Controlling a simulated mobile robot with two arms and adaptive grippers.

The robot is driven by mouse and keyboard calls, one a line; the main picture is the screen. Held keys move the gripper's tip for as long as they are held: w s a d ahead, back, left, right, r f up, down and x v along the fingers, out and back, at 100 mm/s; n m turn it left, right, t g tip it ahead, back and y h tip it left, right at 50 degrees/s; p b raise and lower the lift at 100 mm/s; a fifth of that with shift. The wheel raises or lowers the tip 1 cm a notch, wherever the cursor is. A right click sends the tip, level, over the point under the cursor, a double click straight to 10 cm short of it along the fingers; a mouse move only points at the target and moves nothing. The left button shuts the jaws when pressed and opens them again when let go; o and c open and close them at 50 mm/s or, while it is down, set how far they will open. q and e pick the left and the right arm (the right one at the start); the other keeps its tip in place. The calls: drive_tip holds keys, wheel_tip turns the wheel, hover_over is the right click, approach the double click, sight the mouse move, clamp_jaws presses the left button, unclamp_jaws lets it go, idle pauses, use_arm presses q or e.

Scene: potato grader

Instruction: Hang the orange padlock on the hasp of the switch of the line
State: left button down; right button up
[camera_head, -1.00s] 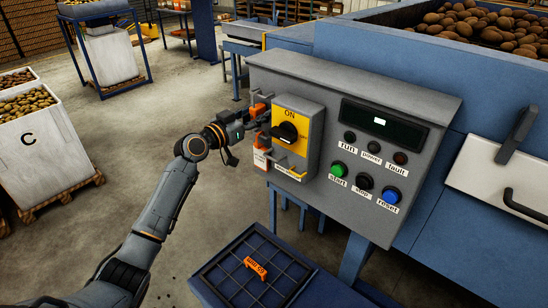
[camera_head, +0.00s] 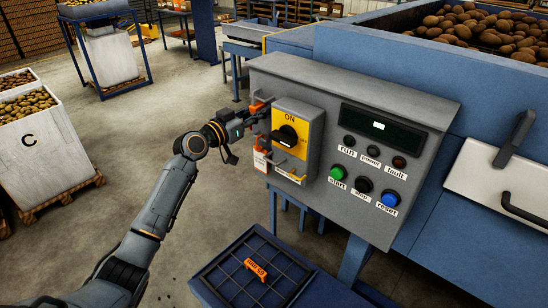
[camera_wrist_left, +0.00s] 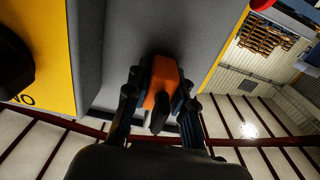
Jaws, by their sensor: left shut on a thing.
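My left gripper (camera_head: 258,112) is at the left side of the grey control box, beside the yellow switch plate (camera_head: 307,128). It is shut on an orange block, which looks like the orange padlock (camera_wrist_left: 163,80), seen between the fingers in the left wrist view. The padlock's shackle is not clear. The switch of the line has a black knob (camera_head: 286,136) under the word ON. Metal and yellow parts, perhaps the hasp (camera_head: 283,160), stick out at the plate's lower left. An orange piece with a white tag (camera_head: 261,162) hangs below the gripper. My right gripper is out of view.
The grey control box (camera_head: 345,78) carries lamps and green, black and blue buttons. A blue tray (camera_head: 215,290) below holds an orange labelled piece (camera_head: 256,269). A potato crate (camera_head: 45,150) stands at the left. The floor between is clear.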

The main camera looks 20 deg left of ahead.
sight(249, 111)
use_arm(q)
drive_tip(key=shift+r, duration=0.3)
drive_tip(key=shift+v, duration=1.55)
drive_tip(key=v, duration=0.6)
drive_tip(key=shift+b, duration=0.35)
drive_tip(key=s+d+f+b, duration=0.1)
drive_tip(key=s+d+f, duration=0.25)
drive_tip(key=f, duration=0.25)
drive_tip(key=s+d+f+b, duration=0.1)
drive_tip(key=s+d+f, duration=0.25)
drive_tip(key=f, duration=0.35)
drive_tip(key=shift+d+f+x, duration=0.15)
drive_tip(key=shift+f+x, duration=0.05)
drive_tip(key=shift+x, duration=1.05)
drive_tip(key=shift+d+f+x, duration=0.1)
drive_tip(key=shift+f+x, duration=0.1)
drive_tip(key=shift+x, duration=1)
drive_tip(key=shift+d+f+x, duration=0.15)
drive_tip(key=shift+f+x, duration=0.05)
drive_tip(key=shift+x, duration=1.05)
